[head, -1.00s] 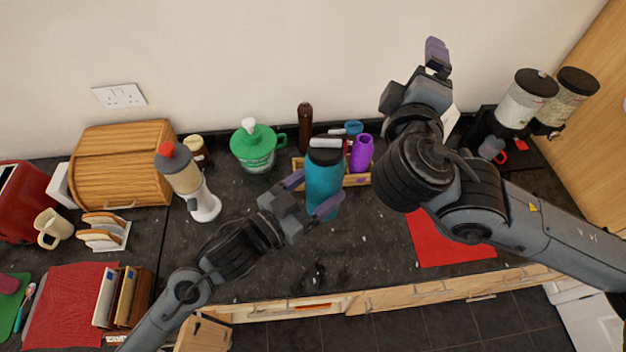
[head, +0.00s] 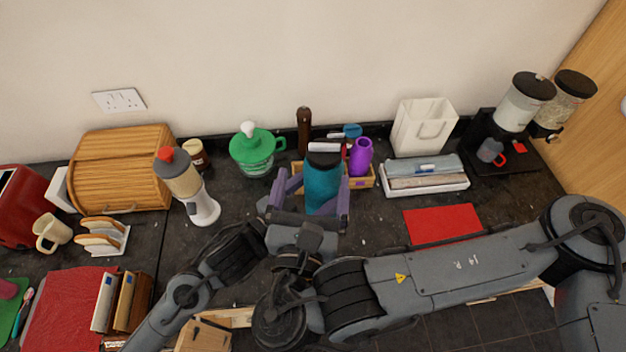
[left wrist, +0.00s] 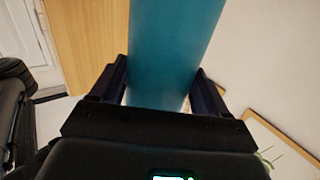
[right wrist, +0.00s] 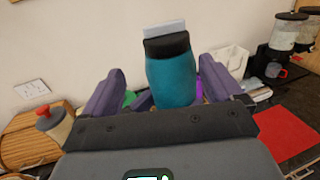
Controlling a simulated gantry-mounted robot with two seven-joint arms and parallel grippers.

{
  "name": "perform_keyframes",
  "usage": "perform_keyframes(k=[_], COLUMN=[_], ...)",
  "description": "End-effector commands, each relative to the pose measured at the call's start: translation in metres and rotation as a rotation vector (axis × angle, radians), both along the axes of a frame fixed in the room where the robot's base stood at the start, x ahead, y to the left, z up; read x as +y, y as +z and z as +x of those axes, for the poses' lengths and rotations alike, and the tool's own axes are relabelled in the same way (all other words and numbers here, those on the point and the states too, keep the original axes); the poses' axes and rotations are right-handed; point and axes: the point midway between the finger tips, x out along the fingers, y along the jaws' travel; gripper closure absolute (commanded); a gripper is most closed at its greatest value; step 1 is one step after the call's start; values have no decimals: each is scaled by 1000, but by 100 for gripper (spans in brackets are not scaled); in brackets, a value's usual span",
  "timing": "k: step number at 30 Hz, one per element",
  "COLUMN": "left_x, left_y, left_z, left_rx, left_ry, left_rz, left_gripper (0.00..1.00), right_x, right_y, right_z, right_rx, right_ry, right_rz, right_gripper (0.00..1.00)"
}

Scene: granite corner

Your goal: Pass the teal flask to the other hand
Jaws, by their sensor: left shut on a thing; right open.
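The teal flask (head: 323,186), with a black cap and a pale top piece, stands roughly upright in the head view. My left gripper (left wrist: 160,68) is shut on the flask, one finger on each side in the left wrist view. In the head view that gripper is mostly hidden behind my right one. My right gripper (head: 312,176) is open, its purple fingers to the left and right of the flask. In the right wrist view, the flask (right wrist: 172,78) shows between the open fingers with gaps on both sides; I cannot tell how deep it sits.
A wooden tray (head: 366,183) with a purple bottle (head: 360,157) stands behind the flask. A white bag (head: 423,127) and a box of rolls (head: 425,174) are to the right. A red mat (head: 442,224) lies clear.

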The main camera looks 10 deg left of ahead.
Motion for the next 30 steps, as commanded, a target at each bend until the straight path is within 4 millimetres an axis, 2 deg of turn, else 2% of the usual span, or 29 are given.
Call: perform_keyframes(k=[8, 21, 30], left_x=[0, -2, -3], left_y=[1, 1, 1], left_z=[0, -2, -3], left_rx=[-2, -4, -4], left_ry=[-1, -7, -11], left_rz=[-1, 0, 2], left_gripper=[71, 70, 71], right_x=[-1, -3, -2], right_y=[1, 1, 1], right_z=[16, 68, 76], right_rx=[-2, 0, 1], right_ry=[-4, -2, 2], right_rz=[3, 5, 7], right_gripper=[7, 7, 7])
